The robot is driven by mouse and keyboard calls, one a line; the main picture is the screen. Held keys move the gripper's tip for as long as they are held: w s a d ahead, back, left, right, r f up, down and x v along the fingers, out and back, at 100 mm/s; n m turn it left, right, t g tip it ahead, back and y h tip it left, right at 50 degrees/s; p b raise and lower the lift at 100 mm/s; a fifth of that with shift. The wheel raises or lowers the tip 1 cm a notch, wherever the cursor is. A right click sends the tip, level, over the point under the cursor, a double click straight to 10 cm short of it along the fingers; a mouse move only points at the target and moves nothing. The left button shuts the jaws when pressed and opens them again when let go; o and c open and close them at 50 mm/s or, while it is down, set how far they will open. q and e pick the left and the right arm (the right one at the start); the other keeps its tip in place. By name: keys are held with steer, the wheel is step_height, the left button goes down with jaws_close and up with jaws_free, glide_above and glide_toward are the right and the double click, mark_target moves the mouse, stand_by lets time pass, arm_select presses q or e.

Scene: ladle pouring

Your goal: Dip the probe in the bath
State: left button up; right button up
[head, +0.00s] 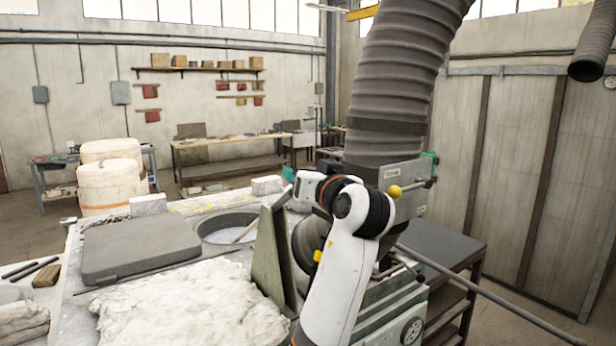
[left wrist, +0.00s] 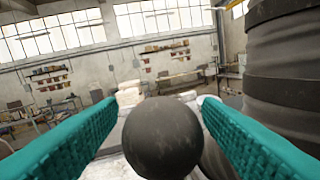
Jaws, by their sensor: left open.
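The bath (head: 222,238) is a round opening in the furnace top with a pale grey surface, in the left middle of the head view. A thin pale stick (head: 245,233) slants over its right side; I cannot tell whether this is the probe. My left gripper (head: 287,174) is at the end of the white arm, right of the bath, largely hidden by the wrist. In the left wrist view its two teal fingers (left wrist: 157,112) are wide apart. A dark ball (left wrist: 165,138) shows between them; I cannot tell if they touch it. My right gripper is out of view.
A grey lid (head: 140,245) and a rough pale slab (head: 190,305) lie left of and before the bath. A leaning greenish plate (head: 270,255) stands beside my arm. A thick duct (head: 400,80) rises behind it. A long grey rod (head: 490,298) extends right.

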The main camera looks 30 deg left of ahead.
arm_select(q)
steer(key=b+v, duration=0.5)
steer(key=v, duration=0.7)
steer(key=shift+b, duration=0.3)
